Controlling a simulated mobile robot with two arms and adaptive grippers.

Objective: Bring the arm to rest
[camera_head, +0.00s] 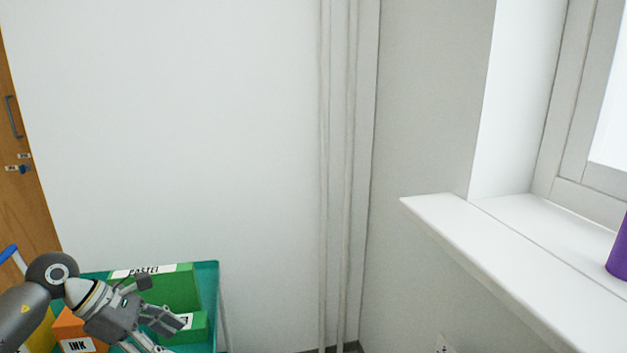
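My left arm comes in at the lower left of the head view. Its gripper (172,335) points right and down, in front of a teal cart or tray. Its two fingers look spread apart, with nothing seen between them; the lower finger runs to the picture's bottom edge. My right arm and gripper are out of view.
The teal cart (209,290) holds a green box marked PASTEL (180,284), a smaller green box (196,328) and an orange box marked INK (70,327). A wooden door (22,215) is at left. A white windowsill (480,243) juts out at right, bearing a purple object (620,255).

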